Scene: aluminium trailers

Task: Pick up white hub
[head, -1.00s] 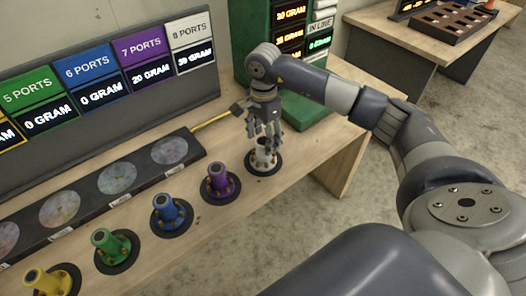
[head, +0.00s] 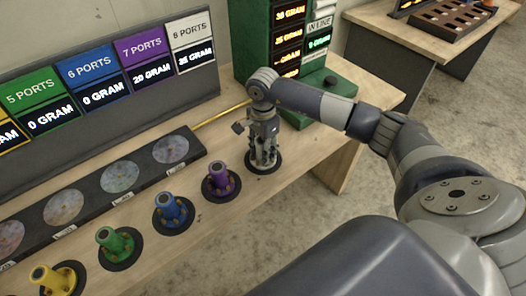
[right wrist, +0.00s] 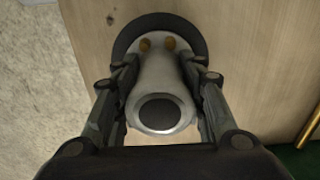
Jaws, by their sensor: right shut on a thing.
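The white hub stands upright on a round black pad (head: 279,167) at the right end of the row. In the right wrist view the white hub (right wrist: 162,92) shows its dark round top opening and brass fittings at its base. My right gripper (head: 264,158) has come down over it from above, one finger on each side, and is shut on it. In the head view the fingers hide most of the hub. The hub's base appears to be at the pad; I cannot tell any gap. My left gripper is not in view.
Purple (head: 220,181), blue (head: 172,209), green (head: 115,243) and yellow (head: 50,280) hubs stand to the left on black pads. A dark scale strip (head: 145,166) and port signs (head: 141,50) lie behind. A green stand (head: 257,45) is behind my gripper.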

